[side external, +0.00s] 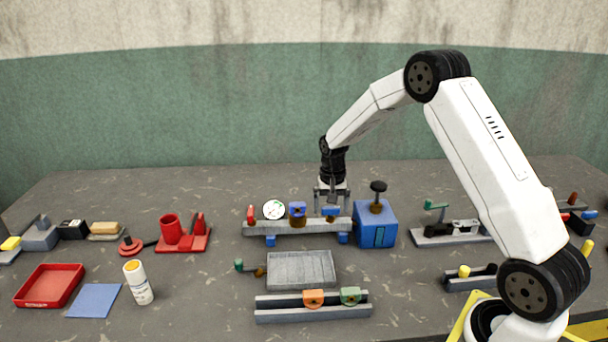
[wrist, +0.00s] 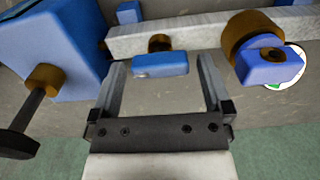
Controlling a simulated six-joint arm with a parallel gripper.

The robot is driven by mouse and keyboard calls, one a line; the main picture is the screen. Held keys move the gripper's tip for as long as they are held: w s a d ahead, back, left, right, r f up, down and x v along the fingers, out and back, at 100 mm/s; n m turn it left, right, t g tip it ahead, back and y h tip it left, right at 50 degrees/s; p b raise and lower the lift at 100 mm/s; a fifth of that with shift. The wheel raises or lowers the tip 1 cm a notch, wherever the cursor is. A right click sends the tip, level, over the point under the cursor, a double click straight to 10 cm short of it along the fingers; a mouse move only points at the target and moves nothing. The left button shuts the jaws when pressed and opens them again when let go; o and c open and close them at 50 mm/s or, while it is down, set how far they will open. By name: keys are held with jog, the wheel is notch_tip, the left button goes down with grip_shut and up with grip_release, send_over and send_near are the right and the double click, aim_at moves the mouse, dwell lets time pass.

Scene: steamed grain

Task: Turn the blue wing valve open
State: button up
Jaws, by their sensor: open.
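The blue wing valve (wrist: 160,66) is a small flat blue wing on a brass stem, on a grey rail (side external: 285,228). In the side view its blue wing (side external: 330,213) sits just below my gripper (side external: 332,203), partly hidden by the fingers. In the wrist view my gripper (wrist: 161,64) is open, with one finger on each side of the wing and gaps on both sides. Whether the fingertips reach down to the wing's height is hard to tell.
A larger brass fitting with a blue top (side external: 297,208) and a round dial (side external: 274,209) stand left on the rail. A blue box (side external: 376,224) with a dark knob (side external: 378,187) stands close on the right. A grey tray (side external: 301,268) lies in front.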

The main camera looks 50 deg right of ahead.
aim_at(331, 208)
jog(key=shift+r, duration=3.9)
jog(key=s+a+f+n+t, duration=0.1)
jog(key=s+a+n+t, duration=0.1)
jog(key=s+a+n, duration=0.7)
jog(key=s+a, duration=0.8)
jog(key=s, duration=0.2)
jog(key=shift+s+a+f+t, duration=0.15)
jog(key=shift+f+t, duration=0.15)
jog(key=shift+f, duration=0.1)
